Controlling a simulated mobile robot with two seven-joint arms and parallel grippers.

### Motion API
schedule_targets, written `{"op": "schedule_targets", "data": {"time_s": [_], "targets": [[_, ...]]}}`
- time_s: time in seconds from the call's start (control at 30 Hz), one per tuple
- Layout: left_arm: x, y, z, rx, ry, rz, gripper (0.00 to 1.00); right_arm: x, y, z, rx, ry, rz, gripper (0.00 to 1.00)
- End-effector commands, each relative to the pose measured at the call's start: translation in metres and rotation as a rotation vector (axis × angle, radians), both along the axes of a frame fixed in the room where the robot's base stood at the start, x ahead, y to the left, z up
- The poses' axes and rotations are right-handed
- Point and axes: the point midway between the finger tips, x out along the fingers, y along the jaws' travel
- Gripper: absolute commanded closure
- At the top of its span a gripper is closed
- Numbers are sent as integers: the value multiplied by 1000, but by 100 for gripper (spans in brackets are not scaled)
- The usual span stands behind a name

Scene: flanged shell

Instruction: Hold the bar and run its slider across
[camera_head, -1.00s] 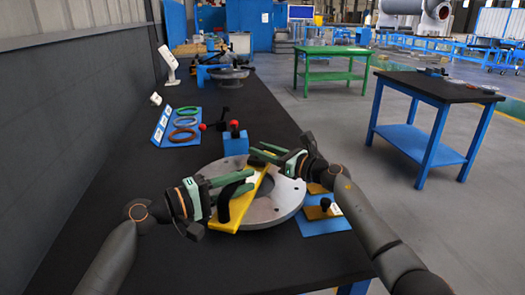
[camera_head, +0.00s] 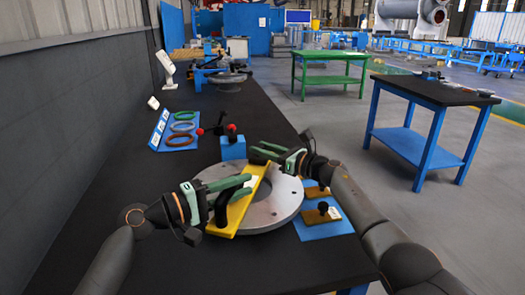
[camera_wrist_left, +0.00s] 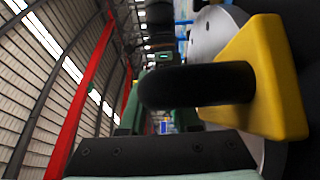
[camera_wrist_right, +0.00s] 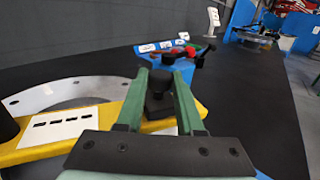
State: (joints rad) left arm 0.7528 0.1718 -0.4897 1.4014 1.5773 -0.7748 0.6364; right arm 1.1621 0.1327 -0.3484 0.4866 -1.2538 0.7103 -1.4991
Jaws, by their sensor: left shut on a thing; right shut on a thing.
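The yellow bar (camera_head: 240,207) lies slanted across the grey flanged ring (camera_head: 285,205). My right gripper (camera_head: 262,153) is at the bar's far end. In the right wrist view a black knob (camera_wrist_right: 158,88), seemingly the slider's, stands between the green fingers, which are shut on it.
A blue block with a red knob (camera_head: 232,146) stands just behind the ring. A blue plate (camera_head: 325,226) with yellow pieces lies to the right, near the table edge. Coloured rings on a blue stand (camera_head: 180,130) are at the back left. The black tabletop is clear at left.

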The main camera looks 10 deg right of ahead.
Motion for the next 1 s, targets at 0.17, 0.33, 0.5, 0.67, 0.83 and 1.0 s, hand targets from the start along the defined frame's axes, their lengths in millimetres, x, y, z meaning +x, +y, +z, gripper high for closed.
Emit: {"op": "schedule_targets", "data": {"time_s": [0.17, 0.33, 0.5, 0.67, 0.83, 1.0], "targets": [[0, 0, 5, -7, -6, 1, 100, 1, -2, -1, -2, 2, -5, 100], [0, 0, 5, -7, -6, 2, 100, 0, -2, -1, -1, 1, -4, 50], [0, 0, 5, -7, -6, 2, 100, 0, -1, 0, -1, 1, -2, 33], [0, 0, 5, -7, -6, 2, 100, 0, 0, 0, 0, 0, -1, 33], [0, 0, 5, -7, -6, 1, 100, -1, -2, 0, -1, -1, -2, 33], [0, 0, 4, -6, -6, 1, 100, -6, -10, -1, -3, -1, -5, 33]]}}
